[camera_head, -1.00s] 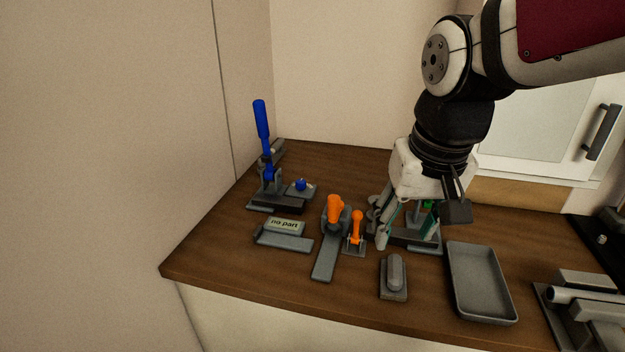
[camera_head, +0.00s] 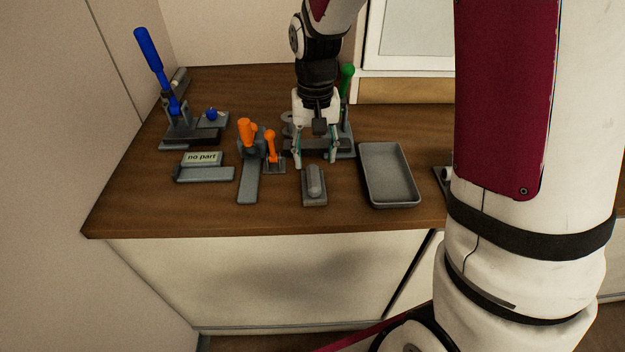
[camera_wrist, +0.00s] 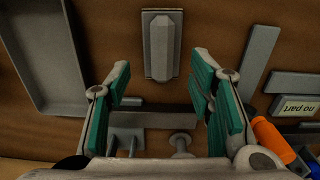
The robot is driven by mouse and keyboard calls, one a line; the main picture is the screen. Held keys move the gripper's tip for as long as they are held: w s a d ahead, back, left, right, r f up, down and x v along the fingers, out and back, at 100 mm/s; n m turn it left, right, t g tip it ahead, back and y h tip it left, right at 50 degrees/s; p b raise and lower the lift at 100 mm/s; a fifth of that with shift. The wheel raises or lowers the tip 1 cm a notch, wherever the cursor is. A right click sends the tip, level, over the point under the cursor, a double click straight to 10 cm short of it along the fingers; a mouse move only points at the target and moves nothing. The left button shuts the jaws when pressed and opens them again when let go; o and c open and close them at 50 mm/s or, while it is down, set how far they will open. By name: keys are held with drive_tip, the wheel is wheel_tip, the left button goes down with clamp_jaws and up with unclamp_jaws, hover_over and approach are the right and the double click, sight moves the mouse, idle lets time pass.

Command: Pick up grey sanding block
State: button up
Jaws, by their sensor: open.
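The grey sanding block (camera_head: 314,184) lies on the wooden worktop near its front edge, a flat base with a raised rounded grip along it. In the wrist view the sanding block (camera_wrist: 161,45) shows at the top centre, ahead of the fingertips. My gripper (camera_head: 317,160) is open and empty, pointing down just behind the block. In the wrist view my gripper (camera_wrist: 158,75) has its two green-padded fingers wide apart, with the block's line running between them. The fingers do not touch the block.
A grey tray (camera_head: 366,180) stands right of the block. Left are orange-handled clamps (camera_head: 270,146), a "no part" sign (camera_head: 202,158) and a blue-lever fixture (camera_head: 172,105). A green-handled fixture (camera_head: 347,82) stands behind my gripper. Bare worktop lies in front of the block.

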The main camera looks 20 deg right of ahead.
sight(313, 175)
drive_tip(key=shift+w+a+f+p, duration=0.1)
drive_tip(key=shift+f+p, duration=0.15)
drive_tip(key=shift+f, duration=1.6)
drive_tip(key=shift+w+f+p, duration=0.1)
drive_tip(key=shift+f+p, duration=0.15)
drive_tip(key=shift+f, duration=1.6)
clamp_jaws()
